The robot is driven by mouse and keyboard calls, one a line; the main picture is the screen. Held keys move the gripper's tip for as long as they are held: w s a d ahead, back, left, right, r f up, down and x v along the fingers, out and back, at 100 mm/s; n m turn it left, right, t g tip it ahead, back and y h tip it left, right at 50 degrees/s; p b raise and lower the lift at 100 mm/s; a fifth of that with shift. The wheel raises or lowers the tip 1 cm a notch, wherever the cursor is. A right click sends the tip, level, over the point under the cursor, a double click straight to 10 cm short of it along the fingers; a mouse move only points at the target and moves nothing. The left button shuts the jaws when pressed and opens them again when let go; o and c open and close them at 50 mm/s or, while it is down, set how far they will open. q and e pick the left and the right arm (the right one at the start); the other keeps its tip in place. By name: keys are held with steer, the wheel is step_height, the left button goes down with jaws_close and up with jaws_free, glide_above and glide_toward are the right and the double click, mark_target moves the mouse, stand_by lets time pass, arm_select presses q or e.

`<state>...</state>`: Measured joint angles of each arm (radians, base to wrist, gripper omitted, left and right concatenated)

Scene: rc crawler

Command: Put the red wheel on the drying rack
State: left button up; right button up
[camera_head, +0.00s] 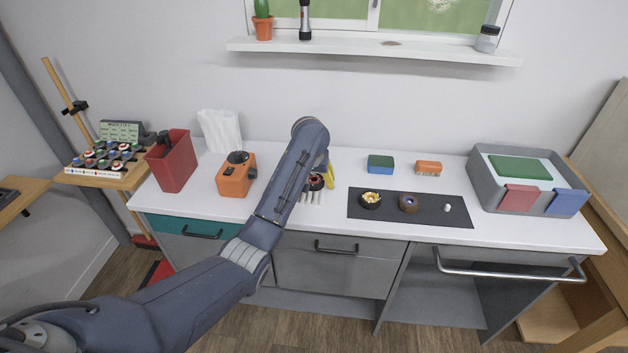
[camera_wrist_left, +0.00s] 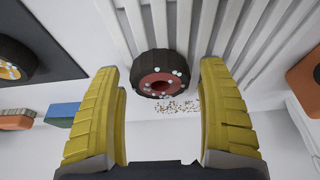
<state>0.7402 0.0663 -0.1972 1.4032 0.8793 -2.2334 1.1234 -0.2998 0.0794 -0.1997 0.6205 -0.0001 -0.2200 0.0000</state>
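The red wheel (camera_head: 316,182), a black tire with a red hub, is at the white slatted drying rack (camera_head: 312,198), partly hidden by my left arm in the head view. In the left wrist view the wheel (camera_wrist_left: 160,75) rests at the end of the rack's slats (camera_wrist_left: 235,35), with pale drops on its hub. My left gripper (camera_head: 328,176) is over this spot. Its yellow fingers (camera_wrist_left: 161,72) are open on either side of the wheel, with a gap at each side. My right gripper is not in view.
A dark mat (camera_head: 357,211) to the right holds a gold-hubbed wheel (camera_head: 371,199), another wheel (camera_head: 409,203) and a small white piece. An orange device (camera_head: 236,176) and a red bin (camera_head: 172,164) stand left; a grey tub (camera_head: 483,184) stands right.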

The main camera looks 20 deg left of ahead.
mark_target(314, 192)
arm_select(q)
steer(key=v, duration=1.2)
stand_by(0.3)
steer(key=shift+r, duration=0.15)
